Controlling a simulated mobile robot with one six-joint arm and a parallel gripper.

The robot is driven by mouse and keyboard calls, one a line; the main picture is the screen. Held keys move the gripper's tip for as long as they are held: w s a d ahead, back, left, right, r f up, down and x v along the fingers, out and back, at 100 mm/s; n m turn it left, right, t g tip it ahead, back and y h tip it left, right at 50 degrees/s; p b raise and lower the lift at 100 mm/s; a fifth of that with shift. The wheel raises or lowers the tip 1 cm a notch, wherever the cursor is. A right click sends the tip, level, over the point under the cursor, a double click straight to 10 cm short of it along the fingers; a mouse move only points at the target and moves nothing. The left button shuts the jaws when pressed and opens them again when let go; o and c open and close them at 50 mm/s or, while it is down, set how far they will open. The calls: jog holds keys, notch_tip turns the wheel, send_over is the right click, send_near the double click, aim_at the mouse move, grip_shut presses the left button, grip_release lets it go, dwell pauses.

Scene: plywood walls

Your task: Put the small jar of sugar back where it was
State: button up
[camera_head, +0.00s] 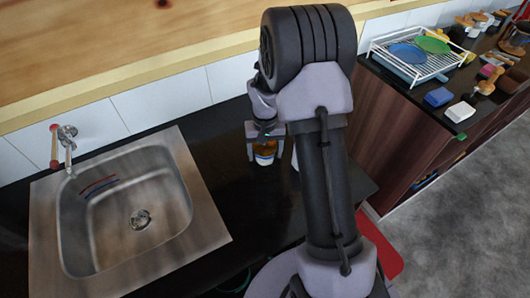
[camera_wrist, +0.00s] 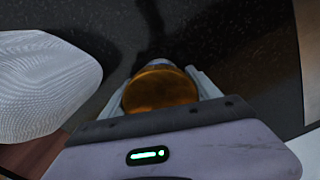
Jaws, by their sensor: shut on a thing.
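A small jar (camera_head: 265,151) with an orange-brown top and a pale lower part is between the fingers of my gripper (camera_head: 264,146), over the black counter to the right of the sink. In the wrist view the jar's amber round top (camera_wrist: 160,88) sits between the two grey fingers of my gripper (camera_wrist: 162,92), which is shut on it. The jar looks upright. I cannot tell whether its base touches the counter. Its contents and label cannot be read.
A white rounded object (camera_wrist: 42,85) stands close beside the jar; in the head view it is mostly behind my arm. The steel sink (camera_head: 210,225) lies left. A white dish rack (camera_head: 375,53) with plates stands on the right counter. Black counter (camera_head: 225,145) near the jar is clear.

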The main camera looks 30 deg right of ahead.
jog(key=shift+f, duration=0.2)
jog(key=o, duration=1.5)
jog(key=shift+r, duration=0.1)
jog(key=shift+r, duration=0.1)
